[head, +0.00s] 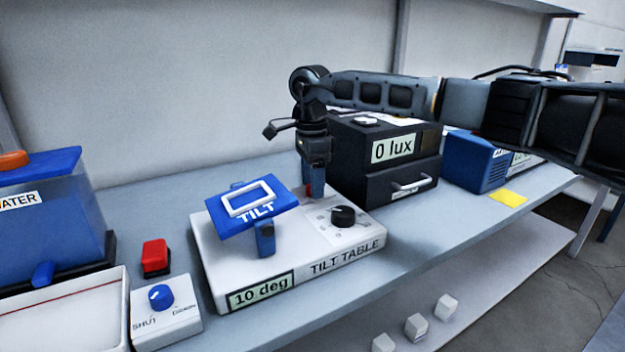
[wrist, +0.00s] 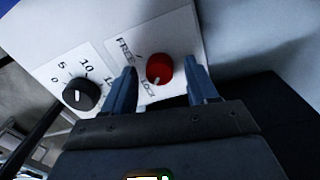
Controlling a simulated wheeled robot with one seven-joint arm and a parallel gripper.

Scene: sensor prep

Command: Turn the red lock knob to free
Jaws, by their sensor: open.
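The red lock knob (wrist: 159,68) sits on a white panel marked FREE and LOCK. Its white pointer mark faces the LOCK side. My gripper (wrist: 163,72) is open, with one blue finger on each side of the knob; a gap shows on both sides. In the head view my gripper (head: 313,182) points down at the back of the white tilt table (head: 218,263), and only a sliver of the red knob (head: 309,190) shows there. The tilt table's display reads 10 deg, and its blue plate (head: 275,220) is tilted.
A black dial knob (head: 343,216) stands on the tilt table near the red knob; it also shows in the wrist view (wrist: 80,93). A black lux box (head: 345,150) stands close behind and right of my gripper. A red button (head: 156,257) and a water tank (head: 60,225) are left.

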